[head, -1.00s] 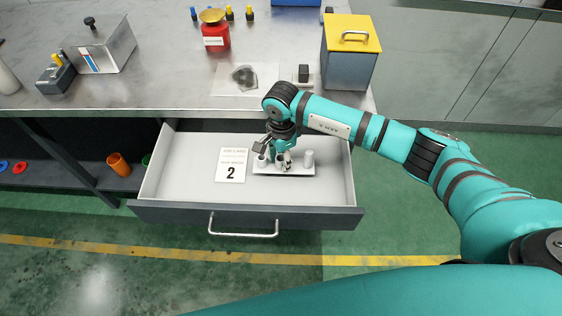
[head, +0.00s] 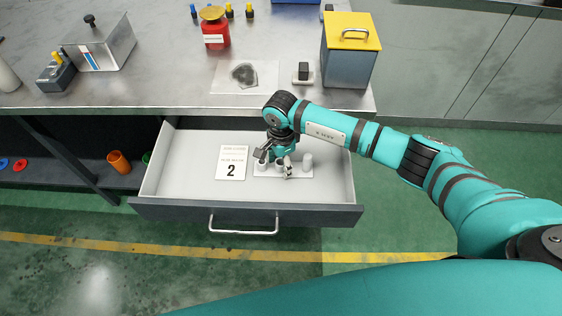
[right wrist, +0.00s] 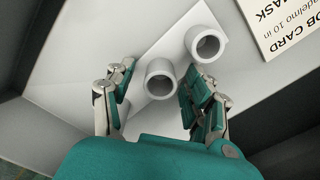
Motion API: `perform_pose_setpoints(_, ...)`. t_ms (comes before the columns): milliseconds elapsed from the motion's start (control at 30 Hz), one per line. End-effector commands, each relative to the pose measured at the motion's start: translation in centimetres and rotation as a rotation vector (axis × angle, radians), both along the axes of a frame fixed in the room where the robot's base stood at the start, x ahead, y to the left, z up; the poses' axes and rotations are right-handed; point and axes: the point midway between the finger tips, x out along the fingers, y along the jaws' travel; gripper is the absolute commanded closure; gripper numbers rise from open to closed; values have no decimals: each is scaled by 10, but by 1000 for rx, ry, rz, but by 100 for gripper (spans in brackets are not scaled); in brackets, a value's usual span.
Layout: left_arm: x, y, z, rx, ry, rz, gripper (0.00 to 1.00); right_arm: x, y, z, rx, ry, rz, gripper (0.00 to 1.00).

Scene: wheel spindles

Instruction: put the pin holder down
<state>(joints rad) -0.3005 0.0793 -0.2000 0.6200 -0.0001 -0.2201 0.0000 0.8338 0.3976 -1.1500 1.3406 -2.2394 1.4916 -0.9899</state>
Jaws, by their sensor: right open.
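The pin holder, a white plate with short white hollow posts, lies inside the open drawer, right of its middle; its right part (head: 304,173) shows clear in the head view. It looks flat on the drawer floor. My right gripper (head: 277,162) points down over it, with its fingers apart around the middle post and hiding part of the plate. In the right wrist view the pin holder (right wrist: 165,44) shows two open posts, and the fingers of my right gripper (right wrist: 157,84) stand apart on either side of one. My left gripper is out of view.
The drawer (head: 190,180) has a raised front with a handle (head: 243,232). A job card (head: 232,162) marked 2 lies left of the pin holder. The drawer's left part is clear. The worktop (head: 150,90) above carries a red canister (head: 214,33) and a yellow-lidded box (head: 349,70).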

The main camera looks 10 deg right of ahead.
Motion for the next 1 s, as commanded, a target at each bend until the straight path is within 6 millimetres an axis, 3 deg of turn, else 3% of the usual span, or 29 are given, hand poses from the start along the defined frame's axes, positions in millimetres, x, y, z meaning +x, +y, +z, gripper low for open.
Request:
perform_pose_setpoints(167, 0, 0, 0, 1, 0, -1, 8, 2, 0, 13, 0, -4, 0, 46)
perform_pose_setpoints(633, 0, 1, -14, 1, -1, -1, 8, 1, 0, 105, 0, -5, 0, 46)
perform_pose_setpoints(800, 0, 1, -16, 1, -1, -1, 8, 1, 0, 120, 0, -2, 0, 46)
perform_pose_setpoints(1000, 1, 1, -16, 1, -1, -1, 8, 0, 0, 123, 0, 0, 0, 46)
